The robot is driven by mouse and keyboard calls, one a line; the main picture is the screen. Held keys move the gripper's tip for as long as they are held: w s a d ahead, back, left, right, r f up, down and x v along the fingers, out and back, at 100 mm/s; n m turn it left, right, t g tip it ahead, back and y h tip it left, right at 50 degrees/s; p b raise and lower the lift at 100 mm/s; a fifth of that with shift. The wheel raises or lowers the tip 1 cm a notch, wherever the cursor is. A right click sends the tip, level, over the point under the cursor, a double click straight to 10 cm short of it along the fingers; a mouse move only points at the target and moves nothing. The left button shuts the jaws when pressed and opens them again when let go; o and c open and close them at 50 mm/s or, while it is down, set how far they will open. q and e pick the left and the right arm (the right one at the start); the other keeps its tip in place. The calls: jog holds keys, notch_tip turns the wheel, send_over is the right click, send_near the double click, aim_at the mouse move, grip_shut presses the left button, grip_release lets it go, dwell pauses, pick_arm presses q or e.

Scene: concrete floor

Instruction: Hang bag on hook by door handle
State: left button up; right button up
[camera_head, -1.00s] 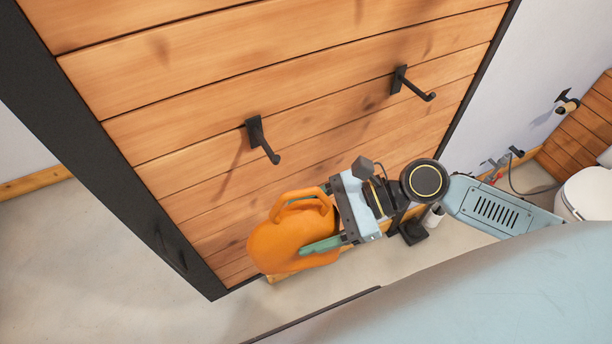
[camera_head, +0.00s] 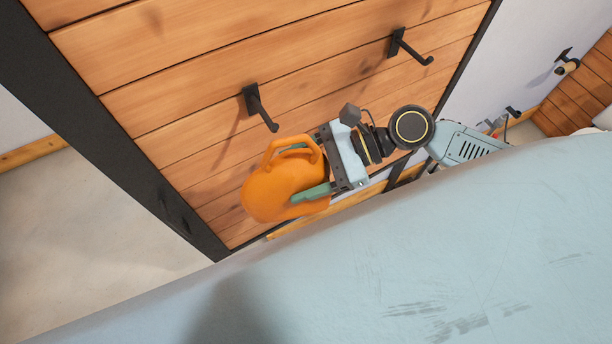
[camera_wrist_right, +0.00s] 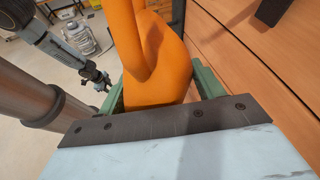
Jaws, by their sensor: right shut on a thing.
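An orange bag (camera_head: 268,195) with a loop handle on top is held in my right gripper (camera_head: 308,170) in front of the wood-plank door. The green fingers are shut on the bag's two sides; it also fills the middle of the right wrist view (camera_wrist_right: 150,75). A black hook (camera_head: 258,108) sits on the planks just above and left of the bag's loop, apart from it in the picture. A dark door handle (camera_head: 174,212) is on the black frame, lower left. My left gripper (camera_wrist_right: 97,80) shows small in the right wrist view; its jaws are unclear.
A second black hook (camera_head: 408,47) is on the planks farther right. A toilet-roll holder (camera_head: 567,64) is on the wall at the far right. A large pale-blue surface (camera_head: 420,260) covers the lower part of the head view. Bare concrete floor (camera_head: 80,240) lies at left.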

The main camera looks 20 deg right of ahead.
jog(key=shift+w+a+f+b, duration=0.15)
jog(key=shift+w+b, duration=1.05)
jog(key=shift+w, duration=0.4)
jog(key=shift+w+a+f+b, duration=0.1)
jog(key=shift+w+f+b, duration=0.35)
jog(key=shift+w, duration=0.25)
jog(key=shift+w+a+f+b, duration=0.1)
jog(key=shift+w+f+b, duration=0.2)
jog(key=shift+w+b, duration=0.35)
jog(key=shift+w+a+f+b, duration=0.1)
jog(key=shift+w+f+b, duration=0.3)
jog(key=shift+w, duration=0.4)
jog(key=shift+f, duration=0.1)
jog(key=o, duration=1.3)
jog(key=shift+s+d, duration=0.1)
jog(key=shift+c, duration=0.2)
